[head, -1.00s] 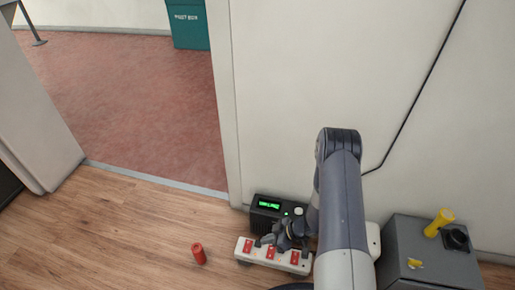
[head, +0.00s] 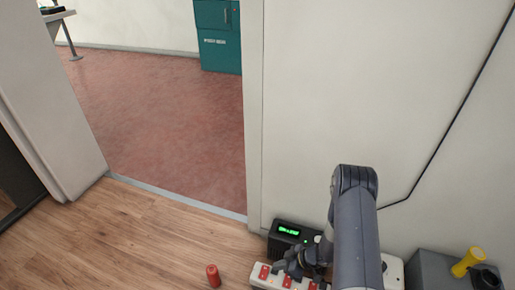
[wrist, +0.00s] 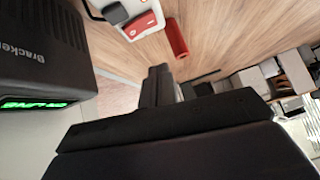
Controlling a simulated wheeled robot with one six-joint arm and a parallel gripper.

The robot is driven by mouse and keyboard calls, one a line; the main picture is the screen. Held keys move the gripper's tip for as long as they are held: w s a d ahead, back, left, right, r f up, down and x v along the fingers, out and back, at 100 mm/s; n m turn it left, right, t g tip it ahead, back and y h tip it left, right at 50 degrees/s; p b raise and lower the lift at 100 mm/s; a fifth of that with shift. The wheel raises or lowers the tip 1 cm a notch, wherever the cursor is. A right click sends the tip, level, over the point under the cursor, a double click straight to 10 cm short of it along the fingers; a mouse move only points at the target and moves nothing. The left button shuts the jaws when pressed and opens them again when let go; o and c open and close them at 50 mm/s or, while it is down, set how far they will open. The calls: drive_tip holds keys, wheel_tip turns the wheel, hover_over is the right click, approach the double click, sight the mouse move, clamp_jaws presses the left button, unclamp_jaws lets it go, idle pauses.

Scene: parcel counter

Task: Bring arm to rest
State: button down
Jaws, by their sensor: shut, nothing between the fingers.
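My arm reaches down along the wall in the head view. My gripper (head: 300,264) is over the white power strip with red switches (head: 262,272), close to it; I cannot tell whether they touch. In the wrist view the fingers (wrist: 158,82) are together with nothing between them. The strip's end, with a red switch and a dark plug, shows at the top of the wrist view (wrist: 143,24). My arm hides part of the strip in the head view.
A black box with a green display (head: 288,234) stands by the wall behind the strip. A grey box (head: 436,272) with a yellow handle (head: 467,262) is at right. A doorway opens left, a teal cabinet (head: 219,38) beyond.

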drive_tip(key=shift+s+d+r, duration=0.1)
drive_tip(key=shift+d+r, duration=0.35)
drive_tip(key=shift+f, duration=0.1)
